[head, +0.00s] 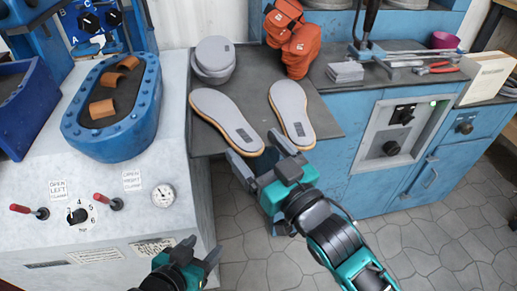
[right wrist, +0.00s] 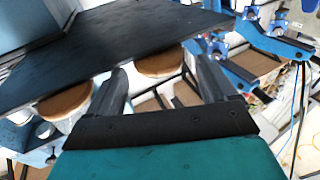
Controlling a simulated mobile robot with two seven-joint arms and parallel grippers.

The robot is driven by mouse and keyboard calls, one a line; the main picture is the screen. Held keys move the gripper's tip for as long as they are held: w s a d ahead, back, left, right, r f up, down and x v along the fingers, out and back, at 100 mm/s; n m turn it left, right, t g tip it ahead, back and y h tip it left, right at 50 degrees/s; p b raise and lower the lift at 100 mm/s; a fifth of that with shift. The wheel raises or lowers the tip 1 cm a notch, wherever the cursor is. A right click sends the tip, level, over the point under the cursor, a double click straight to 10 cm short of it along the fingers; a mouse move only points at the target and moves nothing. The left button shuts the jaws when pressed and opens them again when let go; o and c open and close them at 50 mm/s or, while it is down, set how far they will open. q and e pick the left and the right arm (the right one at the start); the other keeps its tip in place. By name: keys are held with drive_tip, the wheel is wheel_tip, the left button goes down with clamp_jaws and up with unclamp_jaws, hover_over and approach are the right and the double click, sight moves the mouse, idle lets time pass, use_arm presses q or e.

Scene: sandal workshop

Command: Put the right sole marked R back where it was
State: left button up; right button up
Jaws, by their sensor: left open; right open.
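Two grey soles with tan edges lie on the dark shelf (head: 222,143) in the head view, a left-hand one (head: 222,112) and a right-hand one (head: 289,105). Each has a dark mark near its heel, too small to read, so I cannot tell which is R. My right gripper (head: 260,157) is open at the shelf's front edge, by the left-hand sole's heel. In the right wrist view, a brown rounded sole end (right wrist: 160,65) shows between its fingers and another (right wrist: 65,106) lies further left; contact is unclear. My left gripper (head: 199,259) is open and empty, low in front of the white machine.
Round grey pieces (head: 214,54) and orange gloves (head: 294,42) lie behind the soles. A blue tray (head: 75,125) with brown pieces sits on the white machine (head: 110,240) at left. Blue cabinets (head: 350,150) stand at right. The tiled floor in front is open.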

drive_tip(key=shift+r, duration=0.55)
drive_tip(key=p+v, duration=0.1)
drive_tip(key=v, duration=1.1)
drive_tip(key=s+d+f+m+g+h, duration=0.1)
drive_tip(key=d+f+m+g+h, duration=0.15)
drive_tip(key=d+f+h, duration=0.55)
drive_tip(key=d+f+m+g+h, duration=0.1)
drive_tip(key=d+f+m+g, duration=0.15)
drive_tip(key=f, duration=0.85)
use_arm(q)
drive_tip(key=s+a+r+y+p, duration=0.1)
drive_tip(key=a+r+p, duration=0.2)
drive_tip(key=r+p, duration=0.5)
drive_tip(key=p, duration=0.3)
drive_tip(key=shift+s+r+p, duration=0.15)
drive_tip(key=shift+s+p, duration=0.1)
drive_tip(key=shift+p, duration=0.05)
use_arm(e)
drive_tip(key=s+d+r+h, duration=0.1)
drive_tip(key=d+r, duration=0.2)
drive_tip(key=r, duration=0.4)
drive_tip(key=shift+s+t, duration=0.25)
drive_tip(key=shift+t, duration=0.15)
drive_tip(key=shift+d+r, duration=0.1)
